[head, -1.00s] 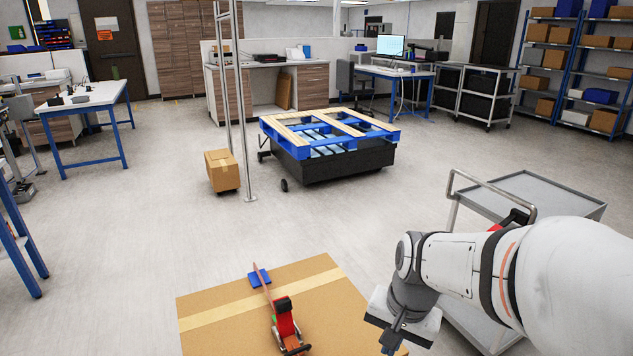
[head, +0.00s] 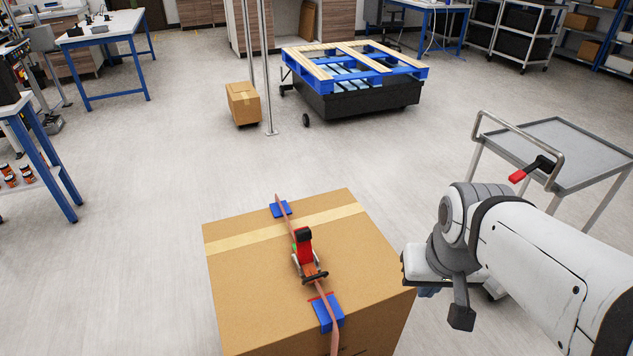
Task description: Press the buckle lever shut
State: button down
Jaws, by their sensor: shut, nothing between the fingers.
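A ratchet buckle (head: 307,262) sits on top of a cardboard box (head: 250,280). Its red lever (head: 303,243) stands raised, with a black bar at the near end and a bit of green on its left side. A reddish-brown strap (head: 322,291) runs through the buckle across the box top, over two blue edge protectors (head: 328,313). My gripper (head: 461,317) is to the right of the box, apart from the buckle, with a black fingertip pointing down. It is shut and empty; its fingers are partly hidden by the wrist.
A grey cart (head: 570,150) with a red-and-black handled item (head: 532,169) stands at the right, behind my arm. A pallet on a black base (head: 360,95), a small carton (head: 243,102) and a metal post are farther back. The floor left of the box is clear.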

aim_at(303, 235)
jog(key=z, duration=0.7)
jog(key=k, duration=1.6)
jog(key=u, duration=0.35)
jog(key=i, duration=1)
jog(key=u, duration=0.1)
